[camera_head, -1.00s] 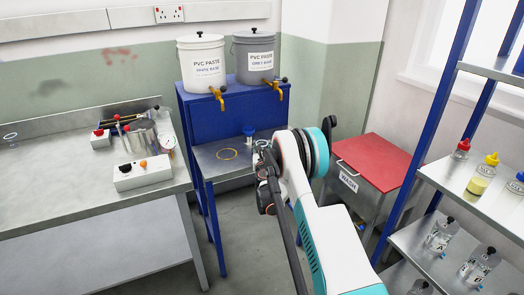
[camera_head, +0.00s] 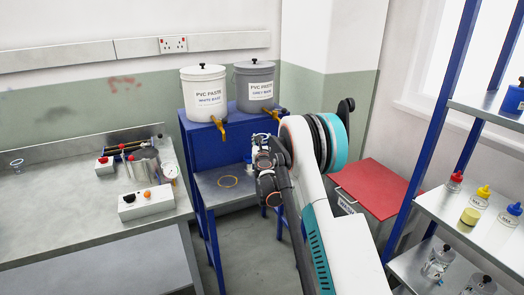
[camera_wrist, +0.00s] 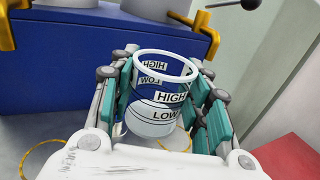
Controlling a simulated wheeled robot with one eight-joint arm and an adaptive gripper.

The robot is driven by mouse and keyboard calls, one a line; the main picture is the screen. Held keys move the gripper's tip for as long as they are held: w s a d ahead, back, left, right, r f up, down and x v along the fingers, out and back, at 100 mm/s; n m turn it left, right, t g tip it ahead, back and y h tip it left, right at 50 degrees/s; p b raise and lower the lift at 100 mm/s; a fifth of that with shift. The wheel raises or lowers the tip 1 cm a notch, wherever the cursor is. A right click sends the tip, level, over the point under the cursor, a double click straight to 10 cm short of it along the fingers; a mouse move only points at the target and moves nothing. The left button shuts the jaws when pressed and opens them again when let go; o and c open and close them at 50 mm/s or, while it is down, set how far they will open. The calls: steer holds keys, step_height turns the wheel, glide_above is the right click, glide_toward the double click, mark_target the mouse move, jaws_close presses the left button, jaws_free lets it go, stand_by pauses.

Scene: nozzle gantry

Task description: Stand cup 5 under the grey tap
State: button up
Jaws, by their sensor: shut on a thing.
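No number on the cup is readable. The grey tap (camera_head: 279,111) is on the grey bucket (camera_head: 255,82), above and behind my gripper. A tap (camera_wrist: 208,42) shows beyond the cup in the wrist view.
The white bucket (camera_head: 203,92) has its own tap (camera_head: 219,127), above a yellow ring (camera_head: 228,182) on the stand's lower shelf. A workbench (camera_head: 75,200) is left; a red-lidded bin (camera_head: 375,188) and bottle rack are right.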

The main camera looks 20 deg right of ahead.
steer(key=shift+r, duration=0.95)
steer(key=shift+a, duration=0.2)
steer(key=s+a+r+n+y, duration=0.2)
steer(key=s+a+y, duration=0.1)
steer(key=s+a, duration=0.7)
steer(key=s+a+r+n+t+y, duration=0.1)
steer(key=s+a+r+n+y, duration=0.1)
steer(key=s+a, duration=0.8)
steer(key=a+r+y, duration=0.1)
steer(key=a+y, duration=0.1)
steer(key=a, duration=0.2)
steer(key=shift+s+r+n, duration=0.3)
steer(key=shift+s, duration=0.1)
